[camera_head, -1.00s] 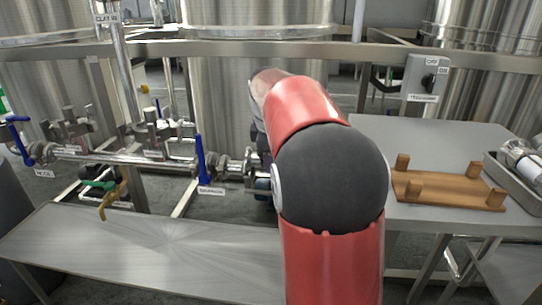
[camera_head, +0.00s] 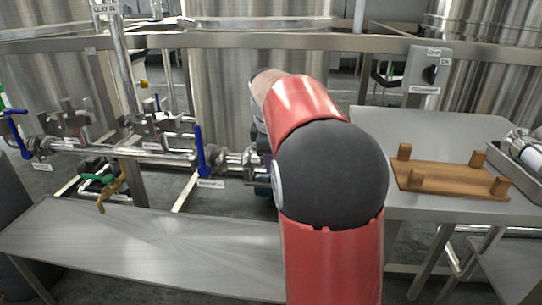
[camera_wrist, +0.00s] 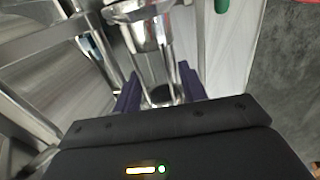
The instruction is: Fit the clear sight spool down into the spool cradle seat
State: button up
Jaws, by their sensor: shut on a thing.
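In the wrist view, my gripper (camera_wrist: 160,92) has its dark purple fingers closed on both sides of a shiny, see-through spool with a metal flange, which I take to be the clear sight spool (camera_wrist: 155,42). The spool's far end runs up to the top edge of the view. Its lower part is partly hidden by the gripper body. In the head view, my red and black arm hides the gripper and the spool. A wooden cradle (camera_head: 447,183) with several upright posts sits empty on the right table, well apart from my arm.
A metal tray (camera_head: 517,172) with shiny fittings stands at the table's right edge. Piping with blue-handled valves (camera_head: 200,150) runs along the left, before the steel tanks. A bare steel bench (camera_head: 150,250) lies front left. A switch box (camera_head: 430,68) is on the rail.

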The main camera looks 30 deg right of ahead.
jog(key=shift+f, duration=0.3)
jog(key=o, duration=1.3)
jog(key=shift+o, duration=0.2)
jog(key=v, duration=0.7)
jog(key=shift+r+p, duration=0.35)
jog(key=shift+r, duration=0.05)
jog(key=shift+s, duration=0.1)
jog(key=s+a+f+m+t, duration=0.1)
jog(key=s+a+f+m, duration=0.2)
jog(key=s, duration=0.5)
jog(key=s+a+f+m+t+y, duration=0.1)
jog(key=s+a+f+m, duration=0.3)
jog(key=s+a, duration=0.2)
jog(key=s+a+f+m+t, duration=0.1)
jog(key=s+a+f+m, duration=0.2)
jog(key=s, duration=0.8)
jog(key=shift+a+f+m+y, duration=0.35)
jog(key=shift+a+m, duration=0.25)
jog(key=shift+a, duration=0.3)
